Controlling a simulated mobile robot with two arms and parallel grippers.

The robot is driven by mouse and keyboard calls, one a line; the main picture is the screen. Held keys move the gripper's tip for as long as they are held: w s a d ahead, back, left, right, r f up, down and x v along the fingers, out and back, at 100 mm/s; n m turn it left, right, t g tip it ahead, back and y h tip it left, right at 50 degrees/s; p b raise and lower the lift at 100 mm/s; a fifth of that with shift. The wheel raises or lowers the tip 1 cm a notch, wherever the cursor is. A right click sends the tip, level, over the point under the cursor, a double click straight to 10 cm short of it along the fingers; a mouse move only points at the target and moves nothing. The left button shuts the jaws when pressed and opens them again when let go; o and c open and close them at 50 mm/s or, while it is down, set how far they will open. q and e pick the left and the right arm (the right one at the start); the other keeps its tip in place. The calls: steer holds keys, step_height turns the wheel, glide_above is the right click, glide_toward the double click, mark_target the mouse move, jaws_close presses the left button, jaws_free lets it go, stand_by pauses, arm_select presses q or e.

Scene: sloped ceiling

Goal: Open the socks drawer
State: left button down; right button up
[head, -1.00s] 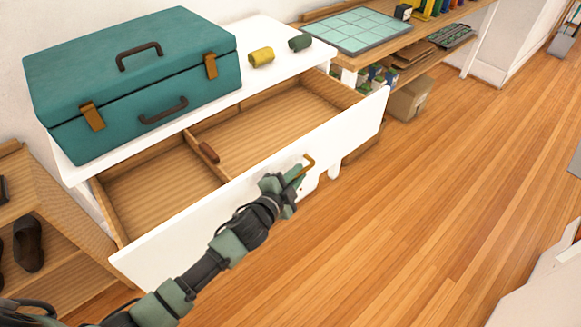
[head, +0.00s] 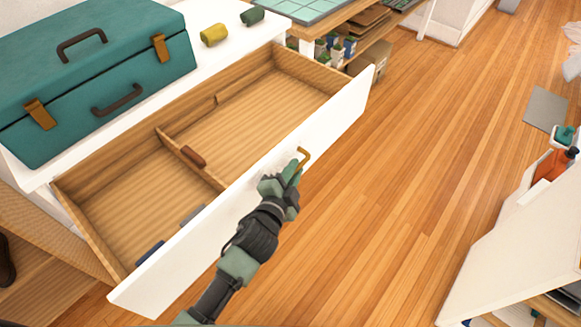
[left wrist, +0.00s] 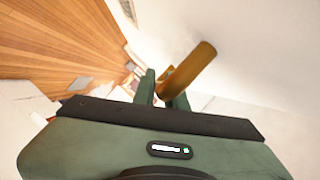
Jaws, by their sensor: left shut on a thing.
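The drawer (head: 315,122) of the white dresser (head: 228,55) stands pulled far out, with its wooden inside showing. A divider (head: 195,158) splits it in two. Small dark and grey folded items (head: 192,214) show just behind the front panel, partly hidden by it. My left gripper (head: 292,176) is shut on the brass handle (head: 304,155) on the front panel. The left wrist view shows the handle (left wrist: 190,68) between the fingers. My right gripper is not in view.
A teal suitcase (head: 95,75) and yellow (head: 214,34) and green (head: 252,16) rolled items are on the dresser top. A shelf (head: 350,42) stands behind right, a white unit (head: 510,250) at lower right. Wooden floor (head: 400,170) between is clear.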

arm_select(q)
steer(key=c, duration=1.5)
jaws_free()
steer(key=shift+o, duration=0.2)
steer(key=v, duration=0.8)
